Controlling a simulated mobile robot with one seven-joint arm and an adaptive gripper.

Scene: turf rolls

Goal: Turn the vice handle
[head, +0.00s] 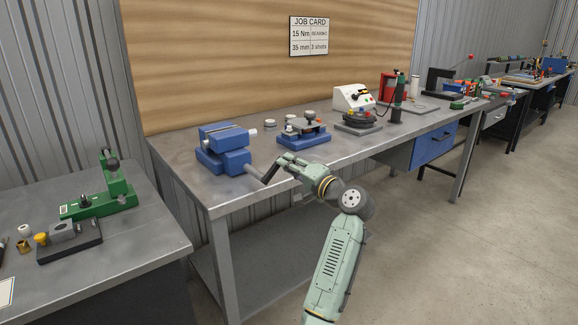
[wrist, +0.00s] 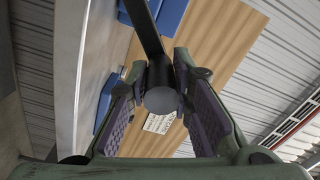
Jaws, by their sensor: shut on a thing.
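The blue vice (head: 222,158) sits at the left front corner of the grey workbench. Its dark handle (head: 270,173) sticks out at the front, tilted. My gripper (head: 284,162) is at the outer end of the handle, in front of the vice. In the wrist view the dark handle bar (wrist: 145,30) runs up from a round grip (wrist: 161,98) that lies between the two purple finger pads. My gripper is shut on this grip. Parts of the vice show in blue behind the fingers. In the head view my fingers partly hide the handle's end.
A blue fixture (head: 303,136) stands to the right of the vice, and a round dark fixture (head: 358,121) is farther along. A green press (head: 113,182) stands on the separate left bench. The floor right of my arm is clear.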

